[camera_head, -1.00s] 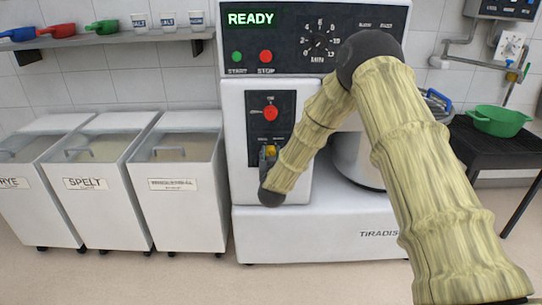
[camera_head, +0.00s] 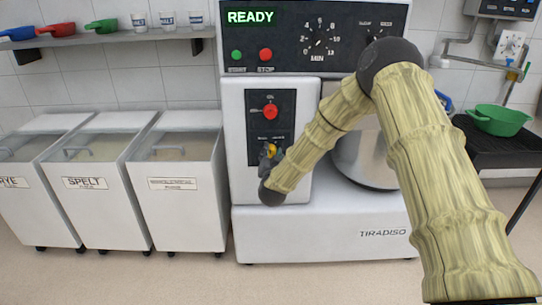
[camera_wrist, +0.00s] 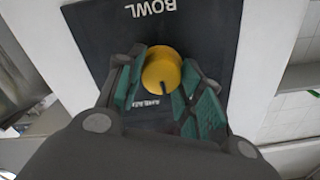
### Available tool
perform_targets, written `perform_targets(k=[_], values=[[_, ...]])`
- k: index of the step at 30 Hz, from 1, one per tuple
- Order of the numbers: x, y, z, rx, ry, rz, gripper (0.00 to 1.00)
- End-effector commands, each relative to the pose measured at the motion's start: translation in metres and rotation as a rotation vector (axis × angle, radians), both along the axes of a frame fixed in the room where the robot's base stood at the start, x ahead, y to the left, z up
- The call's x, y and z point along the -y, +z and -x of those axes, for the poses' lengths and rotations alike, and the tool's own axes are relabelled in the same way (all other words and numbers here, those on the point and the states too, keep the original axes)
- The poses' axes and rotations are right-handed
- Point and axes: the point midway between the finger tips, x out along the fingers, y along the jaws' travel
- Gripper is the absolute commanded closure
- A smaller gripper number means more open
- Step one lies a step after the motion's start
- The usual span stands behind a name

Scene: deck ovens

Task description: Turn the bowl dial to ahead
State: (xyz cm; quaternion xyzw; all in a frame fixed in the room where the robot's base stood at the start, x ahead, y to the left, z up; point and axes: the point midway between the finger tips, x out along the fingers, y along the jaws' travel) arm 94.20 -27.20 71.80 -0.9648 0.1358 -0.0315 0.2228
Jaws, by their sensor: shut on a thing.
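The bowl dial is a round yellow knob (camera_wrist: 162,72) on a black panel (camera_wrist: 100,30), with the word BOWL upside down above it in the wrist view. A short dark mark on its face points down, slightly right, in that view. It also shows as a small yellow knob (camera_head: 271,151) low on the mixer's front panel in the head view, partly hidden. My gripper (camera_wrist: 160,84) is shut on the knob, with green pads on either side of it. Small lettering beside the knob is partly hidden by the pads and too small to read.
The mixer (camera_head: 330,228) carries a red switch (camera_head: 270,111) just above the dial and START and STOP buttons (camera_head: 265,55) higher up; its display reads READY. A metal bowl (camera_head: 365,160) sits behind my forearm. Flour bins (camera_head: 175,215) stand left.

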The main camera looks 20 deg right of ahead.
Motion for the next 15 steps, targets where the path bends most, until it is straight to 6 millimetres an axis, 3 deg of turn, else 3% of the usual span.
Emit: perform_targets(k=[15], values=[[0.0030, -0.0037, 0.0011, 0.119, -0.003, -0.421, 0.87]])
